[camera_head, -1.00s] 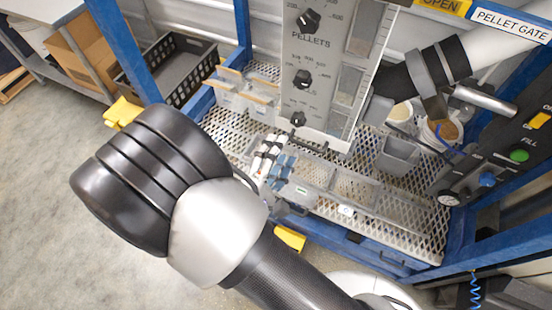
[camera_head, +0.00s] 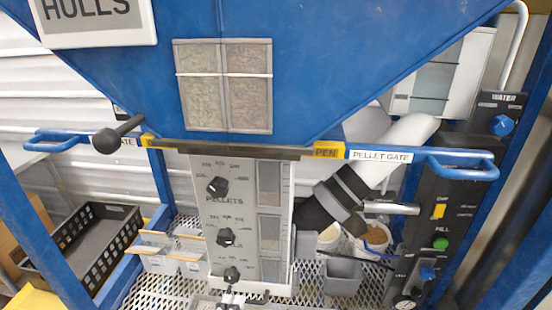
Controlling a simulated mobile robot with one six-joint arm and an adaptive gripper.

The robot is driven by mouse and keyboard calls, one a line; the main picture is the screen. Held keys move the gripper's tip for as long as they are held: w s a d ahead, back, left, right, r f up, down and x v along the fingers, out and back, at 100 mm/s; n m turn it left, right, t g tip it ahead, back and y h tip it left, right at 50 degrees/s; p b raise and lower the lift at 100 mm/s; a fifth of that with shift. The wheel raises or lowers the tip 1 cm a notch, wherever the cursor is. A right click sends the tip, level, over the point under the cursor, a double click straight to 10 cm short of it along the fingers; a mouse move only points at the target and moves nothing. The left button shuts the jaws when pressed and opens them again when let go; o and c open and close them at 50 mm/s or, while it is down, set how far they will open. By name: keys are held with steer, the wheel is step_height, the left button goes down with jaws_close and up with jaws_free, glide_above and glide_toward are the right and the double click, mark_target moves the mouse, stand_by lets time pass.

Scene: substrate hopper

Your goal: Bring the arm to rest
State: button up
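My arm and my gripper are not in view. The substrate hopper (camera_head: 330,60) is a large blue funnel that fills the upper middle, with two windows showing material inside. Below it stands the grey pellets panel (camera_head: 240,215) with several black knobs and level windows. A blue pellet gate handle (camera_head: 463,168) is at the right, and a blue handle with a black knob (camera_head: 105,139) is at the left.
A control panel (camera_head: 440,225) with a green button and blue knobs stands at the right. A perforated shelf (camera_head: 150,292) holds bins (camera_head: 343,277) and buckets. A black crate (camera_head: 85,250) is at the left. Blue frame posts (camera_head: 52,240) bound both sides.

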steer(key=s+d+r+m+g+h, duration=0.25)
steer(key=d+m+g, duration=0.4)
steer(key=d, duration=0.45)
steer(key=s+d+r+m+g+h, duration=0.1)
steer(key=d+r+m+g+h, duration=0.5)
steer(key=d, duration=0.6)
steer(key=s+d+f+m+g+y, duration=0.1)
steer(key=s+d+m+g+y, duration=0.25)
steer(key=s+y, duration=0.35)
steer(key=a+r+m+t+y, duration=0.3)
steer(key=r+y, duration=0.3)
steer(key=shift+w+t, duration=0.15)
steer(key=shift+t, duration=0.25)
